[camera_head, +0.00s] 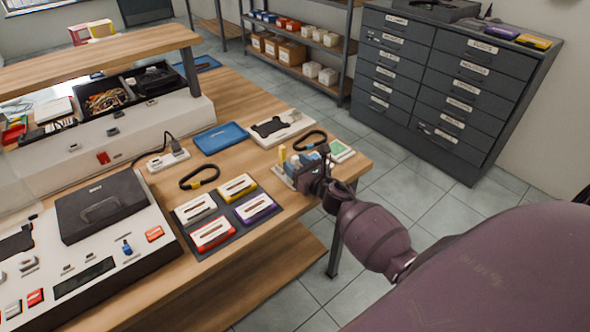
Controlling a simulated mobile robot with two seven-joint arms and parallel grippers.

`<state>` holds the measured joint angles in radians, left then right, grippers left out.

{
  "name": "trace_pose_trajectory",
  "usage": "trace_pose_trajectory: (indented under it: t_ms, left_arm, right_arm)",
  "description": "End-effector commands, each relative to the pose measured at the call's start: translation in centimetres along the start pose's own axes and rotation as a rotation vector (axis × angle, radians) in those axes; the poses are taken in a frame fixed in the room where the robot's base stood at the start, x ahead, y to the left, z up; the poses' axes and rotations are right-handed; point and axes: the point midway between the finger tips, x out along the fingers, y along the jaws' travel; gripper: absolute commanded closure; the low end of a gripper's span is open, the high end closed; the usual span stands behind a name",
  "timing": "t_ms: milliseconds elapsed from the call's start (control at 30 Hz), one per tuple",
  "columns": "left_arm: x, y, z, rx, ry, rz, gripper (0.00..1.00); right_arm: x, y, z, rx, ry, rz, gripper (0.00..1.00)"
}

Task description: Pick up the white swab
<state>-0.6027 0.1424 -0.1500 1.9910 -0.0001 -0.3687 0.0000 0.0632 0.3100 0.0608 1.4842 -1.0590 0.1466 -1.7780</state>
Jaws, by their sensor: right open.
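My right gripper (322,163) comes in from the right over the front right corner of the wooden table. It is open, its fingers dark and small in the picture, beside a small pale tray (284,178). The tray holds a yellow item (282,155) and blue and white items (293,160). The gripper hides part of the tray's right side. I cannot make out a white swab for certain; it may be among these small items or hidden behind the gripper. My left gripper is not in view.
A dark mat with several coloured cases (214,234), two black looped straps (199,177) and a blue tray (221,138) lie nearby. A white board with a black part (282,128) is behind. A green-and-white card (340,152) lies at the table's right edge. A large device (98,205) stands left.

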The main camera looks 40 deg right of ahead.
Motion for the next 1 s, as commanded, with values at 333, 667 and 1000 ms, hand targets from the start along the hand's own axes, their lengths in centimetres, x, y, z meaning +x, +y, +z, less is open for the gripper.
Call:
trace_pose_trajectory:
  t_ms: [333,667,1000]
  left_arm:
    - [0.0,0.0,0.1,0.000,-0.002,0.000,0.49]
    - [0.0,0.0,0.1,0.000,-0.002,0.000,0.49]
    - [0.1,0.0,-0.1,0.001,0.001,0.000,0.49]
  right_arm:
    - [2.5,0.0,-0.1,0.001,0.000,0.001,0.52]
    - [2.5,0.0,-0.1,0.001,0.000,0.001,0.77]
    - [2.5,0.0,-0.1,0.001,0.000,0.000,1.00]
